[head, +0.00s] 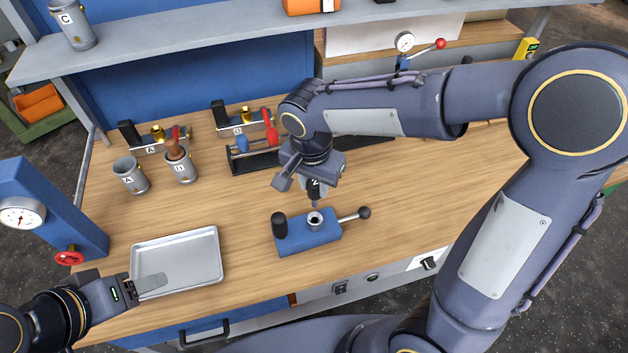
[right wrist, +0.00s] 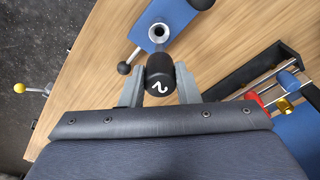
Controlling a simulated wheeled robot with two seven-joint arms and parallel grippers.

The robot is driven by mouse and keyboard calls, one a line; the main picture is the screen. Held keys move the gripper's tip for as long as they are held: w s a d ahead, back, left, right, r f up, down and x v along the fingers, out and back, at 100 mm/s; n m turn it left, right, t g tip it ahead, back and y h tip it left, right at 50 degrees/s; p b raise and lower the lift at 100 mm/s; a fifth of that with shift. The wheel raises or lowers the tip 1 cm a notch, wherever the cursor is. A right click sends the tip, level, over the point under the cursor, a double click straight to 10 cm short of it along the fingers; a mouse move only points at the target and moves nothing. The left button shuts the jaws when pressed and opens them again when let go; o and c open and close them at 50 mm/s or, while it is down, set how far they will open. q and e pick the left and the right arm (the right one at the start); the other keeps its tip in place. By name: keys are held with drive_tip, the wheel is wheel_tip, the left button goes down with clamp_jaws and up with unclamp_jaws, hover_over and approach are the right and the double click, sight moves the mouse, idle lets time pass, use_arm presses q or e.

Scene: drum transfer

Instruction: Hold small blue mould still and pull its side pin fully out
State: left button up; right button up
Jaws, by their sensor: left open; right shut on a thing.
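The small blue mould (head: 308,238) sits on the wooden bench. It has a ringed metal hole on top, a black knob at its left end and a side pin (head: 350,216) with a dark ball end sticking out to the right. The mould (right wrist: 178,20) and the pin's ball (right wrist: 124,68) also show in the right wrist view. My right gripper (head: 313,184) is above the mould, shut on a black-capped piece (right wrist: 160,80) marked "2", with a metal tip pointing down near the hole. My left gripper (head: 150,284) is open at the metal tray, away from the mould.
The metal tray (head: 178,232) lies empty on the left. Cups marked A (head: 130,177) and B (head: 180,168) stand behind it. A blue press with a gauge (head: 45,205) is at far left. A dark rack (head: 250,160) stands behind the mould. The bench right of the mould is clear.

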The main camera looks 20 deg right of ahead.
sight(314, 206)
drive_tip(key=shift+f+b, duration=1.7)
drive_tip(key=shift+f, duration=0.55)
drive_tip(key=shift+f+b, duration=2.1)
drive_tip(key=o, duration=1.1)
drive_tip(key=shift+r, duration=0.2)
drive_tip(key=r, duration=0.7)
drive_tip(key=shift+s+a+r, duration=0.25)
drive_tip(key=shift+s, duration=0.05)
